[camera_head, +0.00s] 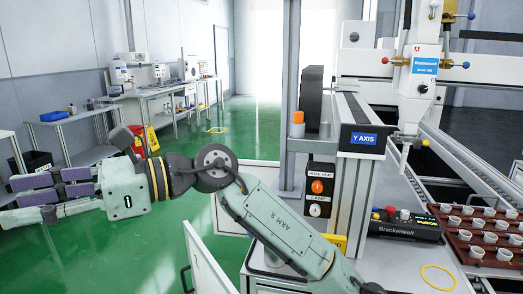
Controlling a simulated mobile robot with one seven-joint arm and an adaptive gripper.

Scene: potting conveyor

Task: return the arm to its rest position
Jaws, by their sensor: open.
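My arm (285,232) reaches from the lower right across the view toward the left. Its links are pale green with dark joints. My gripper (38,191) is at the far left, stretched out sideways over the green floor. Its fingers carry purple pads and point left, and nothing is seen between them. The jaws look open, though the outermost finger ends are close to the picture's edge.
A workbench (385,262) with a control box (404,224), a yellow ring (438,277) and a brown tray (462,247) of white cups stands at right. A grey table (62,127) stands behind my gripper. Green floor (75,262) is clear below it.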

